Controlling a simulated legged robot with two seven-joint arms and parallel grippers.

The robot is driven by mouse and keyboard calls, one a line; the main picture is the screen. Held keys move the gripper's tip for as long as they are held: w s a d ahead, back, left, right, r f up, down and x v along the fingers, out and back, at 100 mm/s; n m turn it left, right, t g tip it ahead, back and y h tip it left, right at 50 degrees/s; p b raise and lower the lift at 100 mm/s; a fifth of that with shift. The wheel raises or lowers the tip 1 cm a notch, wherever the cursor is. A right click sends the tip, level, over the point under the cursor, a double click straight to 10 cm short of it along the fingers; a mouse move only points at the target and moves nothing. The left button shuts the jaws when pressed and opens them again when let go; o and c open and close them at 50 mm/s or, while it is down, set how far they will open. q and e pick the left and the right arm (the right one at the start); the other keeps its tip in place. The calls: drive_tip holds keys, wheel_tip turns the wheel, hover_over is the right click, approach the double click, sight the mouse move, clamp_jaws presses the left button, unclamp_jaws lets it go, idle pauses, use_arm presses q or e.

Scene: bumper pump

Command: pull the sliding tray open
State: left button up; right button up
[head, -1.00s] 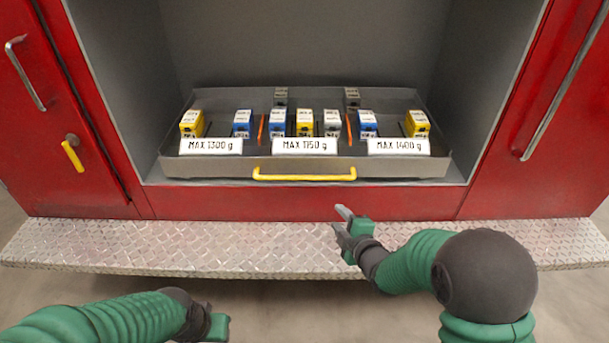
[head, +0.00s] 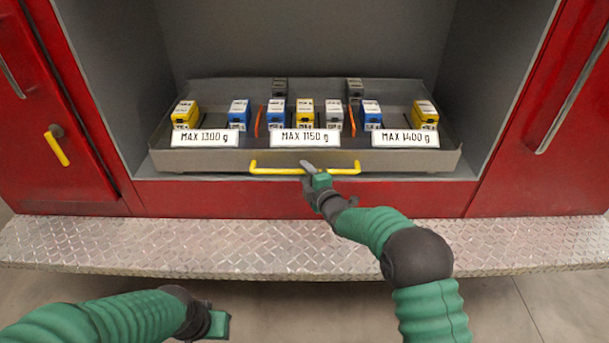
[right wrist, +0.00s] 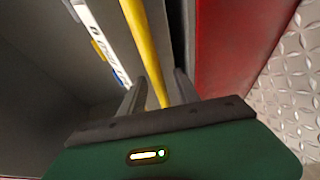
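The sliding tray (head: 215,161) is a grey shallow tray inside a red-framed recess, with a yellow bar handle (head: 345,171) on its front wall. My right gripper (head: 309,168) is at the middle of this handle. In the right wrist view the yellow handle (right wrist: 143,45) runs between the two fingers of the right gripper (right wrist: 158,95). The fingers stand apart with visible gaps beside the bar, so it looks open around the handle. My left gripper (head: 218,325) is low at the bottom left, away from the tray; its fingers cannot be made out.
Several blue, yellow and grey boxes (head: 238,113) stand in the tray behind white weight labels (head: 304,138). Orange dividers (head: 352,120) separate sections. A diamond-plate step (head: 130,245) runs below the recess. Red doors flank it, the left with a yellow latch (head: 57,149).

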drive_tip(key=shift+w+a+f, duration=0.1)
drive_tip(key=shift+w+a, duration=0.15)
drive_tip(key=shift+w, duration=0.35)
drive_tip(key=shift+c, duration=0.4)
drive_tip(key=c, duration=0.7)
clamp_jaws()
drive_tip(key=shift+s+f, duration=0.15)
